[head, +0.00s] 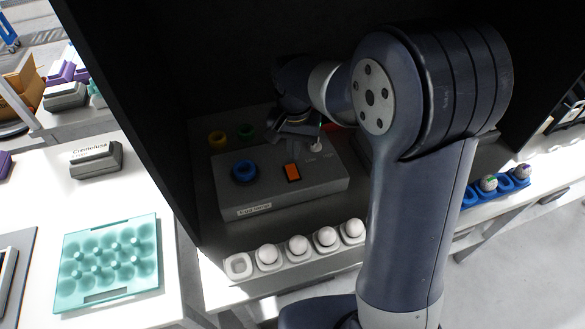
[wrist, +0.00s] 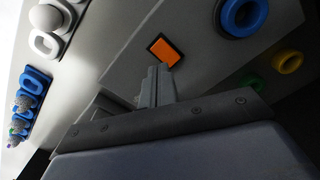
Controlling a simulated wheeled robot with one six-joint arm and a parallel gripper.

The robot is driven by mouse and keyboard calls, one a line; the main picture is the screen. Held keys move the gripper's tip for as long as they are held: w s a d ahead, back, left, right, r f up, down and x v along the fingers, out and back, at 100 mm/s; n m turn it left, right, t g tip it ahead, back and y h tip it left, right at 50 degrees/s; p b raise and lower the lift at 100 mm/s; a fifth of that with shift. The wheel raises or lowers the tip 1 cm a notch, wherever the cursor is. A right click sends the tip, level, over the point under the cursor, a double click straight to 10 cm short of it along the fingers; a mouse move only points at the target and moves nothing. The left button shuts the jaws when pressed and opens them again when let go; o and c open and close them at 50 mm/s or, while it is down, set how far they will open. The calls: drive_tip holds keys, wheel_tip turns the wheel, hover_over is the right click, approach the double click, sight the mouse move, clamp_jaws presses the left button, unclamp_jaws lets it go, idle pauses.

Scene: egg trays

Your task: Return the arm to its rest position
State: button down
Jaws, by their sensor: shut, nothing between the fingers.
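My arm rises in the right half of the head view and bends over into the dark booth. The orange switch (head: 293,172) and a blue ring (head: 244,171) are on the box top.
A white egg tray (head: 238,266) with several white eggs lies in front of the box. A blue tray (head: 468,197) with eggs is at the right. An empty teal egg tray (head: 110,262) lies on the left table. Dark booth walls enclose the box.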

sight(293, 175)
drive_tip(key=shift+f, duration=0.1)
wheel_tip(293, 175, down, 7)
drive_tip(key=b, duration=0.6)
drive_tip(key=shift+r, duration=0.2)
